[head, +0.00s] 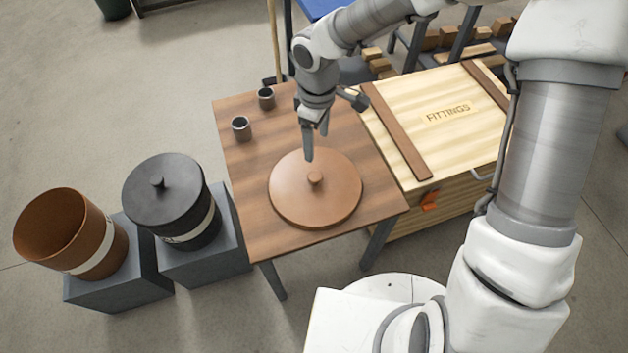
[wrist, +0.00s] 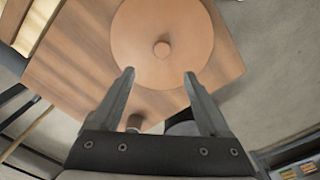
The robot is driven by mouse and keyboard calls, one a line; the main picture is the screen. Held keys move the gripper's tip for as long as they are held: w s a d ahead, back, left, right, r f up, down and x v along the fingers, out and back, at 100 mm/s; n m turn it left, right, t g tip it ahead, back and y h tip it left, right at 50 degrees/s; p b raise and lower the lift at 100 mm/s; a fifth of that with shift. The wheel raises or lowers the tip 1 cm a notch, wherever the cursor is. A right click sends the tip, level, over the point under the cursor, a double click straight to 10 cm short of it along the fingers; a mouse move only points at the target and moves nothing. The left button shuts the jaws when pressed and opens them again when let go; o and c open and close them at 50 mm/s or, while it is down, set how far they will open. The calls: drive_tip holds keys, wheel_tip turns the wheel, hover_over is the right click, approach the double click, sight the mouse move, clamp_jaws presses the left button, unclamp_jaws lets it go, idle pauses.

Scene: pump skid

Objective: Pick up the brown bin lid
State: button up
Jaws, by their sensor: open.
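The brown bin lid (head: 333,202) is a round disc with a small knob (head: 315,178) at its centre. It lies flat on the wooden table (head: 245,165). In the wrist view the lid (wrist: 140,30) is at the top, with its knob (wrist: 162,49) ahead of the fingertips, between their lines. My gripper (head: 316,143) is open and empty. It points down above the far part of the lid, near the knob, and appears apart from it. Both fingers of my gripper (wrist: 158,76) show in the wrist view.
Two small grey cups (head: 241,128) (head: 265,98) stand at the table's far left. A wooden FITTINGS crate (head: 400,120) adjoins the table on the right. An open brown bin (head: 92,240) and a black lidded bin (head: 168,200) stand on grey blocks to the left.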

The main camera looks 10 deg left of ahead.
drive_tip(key=b, duration=0.3)
hover_over(315, 175)
wheel_tip(315, 175, down, 9)
drive_tip(key=shift+w+d, duration=0.1)
drive_tip(key=shift+d, duration=0.05)
drive_tip(key=f+b, duration=0.2)
drive_tip(key=f, duration=0.3)
drive_tip(key=shift+s+f, duration=0.15)
drive_tip(key=shift+s, duration=0.05)
drive_tip(key=shift+c, duration=0.3)
clamp_jaws()
